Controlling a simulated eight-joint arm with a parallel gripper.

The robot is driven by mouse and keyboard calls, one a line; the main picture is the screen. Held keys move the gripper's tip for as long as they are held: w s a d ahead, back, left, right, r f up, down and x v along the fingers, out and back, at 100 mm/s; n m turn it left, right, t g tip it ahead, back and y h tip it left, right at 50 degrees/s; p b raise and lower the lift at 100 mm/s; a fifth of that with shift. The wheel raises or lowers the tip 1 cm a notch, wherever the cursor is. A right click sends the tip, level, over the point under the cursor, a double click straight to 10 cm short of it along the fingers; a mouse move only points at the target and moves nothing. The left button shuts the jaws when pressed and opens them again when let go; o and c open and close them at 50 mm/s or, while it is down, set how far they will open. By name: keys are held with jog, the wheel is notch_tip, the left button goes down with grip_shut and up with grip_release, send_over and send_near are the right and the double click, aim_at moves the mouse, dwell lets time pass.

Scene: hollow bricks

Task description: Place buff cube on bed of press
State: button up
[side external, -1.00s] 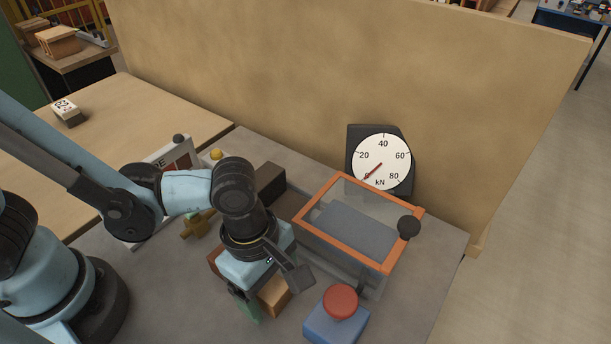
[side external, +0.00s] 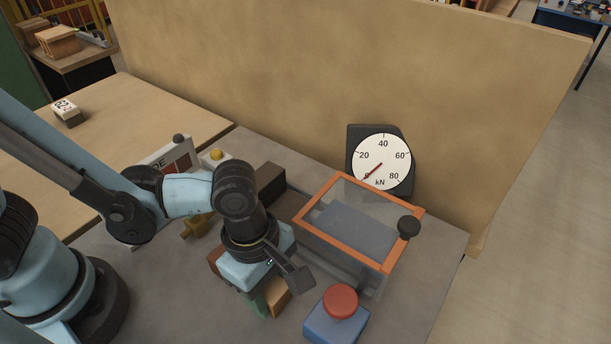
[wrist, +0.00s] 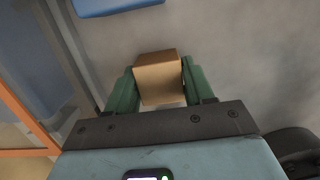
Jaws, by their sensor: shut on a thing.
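The buff cube (wrist: 158,80) is between the two green fingers of my gripper (wrist: 160,92) in the wrist view, and they are shut on it. In the side view part of the cube (side external: 280,300) shows beside a green finger of my gripper (side external: 265,303); the rest is hidden by the gripper. I cannot tell whether the cube touches the grey surface. The press stands to the right, with its grey-blue bed (side external: 350,229) inside a clear guard (side external: 386,267) with an orange frame. The guard appears lowered over the bed.
A blue box with a red button (side external: 340,301) stands in front of the press. A dial gauge (side external: 381,162) is behind it. A dark brown block (side external: 270,182) and a brass-coloured piece (side external: 197,227) lie behind my gripper. A tan wall (side external: 330,70) closes the back.

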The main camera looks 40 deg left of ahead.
jog(key=shift+r, duration=0.1)
notch_tip(320, 180, up, 16)
jog(key=r, duration=0.1)
send_over(293, 212)
notch_tip(293, 212, down, 4)
jog(key=shift+a+f, duration=0.15)
jog(key=shift+f, duration=2.8)
jog(key=shift+a+f, duration=0.1)
jog(key=shift+f, duration=2.85)
jog(key=shift+f, duration=0.1)
jog(key=o, duration=1.3)
jog(key=shift+c, duration=0.2)
